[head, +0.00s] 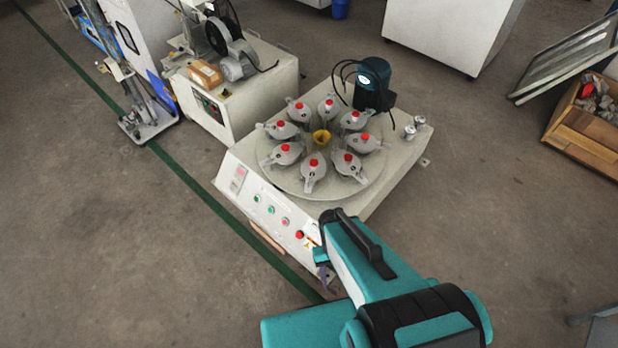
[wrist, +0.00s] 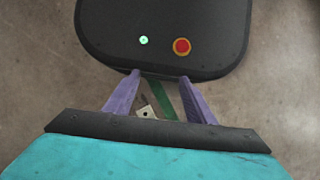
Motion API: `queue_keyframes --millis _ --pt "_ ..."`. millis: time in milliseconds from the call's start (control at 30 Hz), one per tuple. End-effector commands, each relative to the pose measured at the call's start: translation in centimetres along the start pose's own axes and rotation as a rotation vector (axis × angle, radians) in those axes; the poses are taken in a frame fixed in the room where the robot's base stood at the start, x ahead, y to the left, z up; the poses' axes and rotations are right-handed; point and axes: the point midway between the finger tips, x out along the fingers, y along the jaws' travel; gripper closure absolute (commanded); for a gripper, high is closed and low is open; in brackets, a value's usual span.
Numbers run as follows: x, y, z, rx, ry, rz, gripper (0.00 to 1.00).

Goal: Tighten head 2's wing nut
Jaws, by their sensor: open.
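The tile testing machine (head: 232,175) stands in the middle of the head view, with a round plate (head: 320,190) on top. A ring of several grey heads with red knobs sits on it, such as the front head (head: 313,172). Their number marks are too small to read, so I cannot tell which is head 2 or pick out its wing nut. My gripper (wrist: 160,76) is open, with two purple fingers apart and nothing between them. In the head view my arm mostly hides it; a bit of purple finger (head: 326,279) shows low beside the machine's front, apart from the heads.
A dark green motor (head: 372,88) with black cables rises at the back. The front panel has buttons (head: 271,209). Another machine (head: 229,98) stands behind left; a wooden crate (head: 580,145) is far right. Floor at left is clear.

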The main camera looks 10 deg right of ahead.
Motion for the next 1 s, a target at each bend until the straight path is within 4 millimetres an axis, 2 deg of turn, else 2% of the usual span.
queue_keyframes --millis 167,367,700,1000 --pt "-1.5 0.2 -3.6 -0.061 0.038 0.0 0.5" --pt "-4.8 0.3 -8.9 -0.177 0.101 0.01 0.5" --pt "-12.3 0.5 -17.1 -0.387 0.21 0.045 0.5" --pt "-20.1 0.6 -22.9 -0.569 0.3 0.095 0.5"
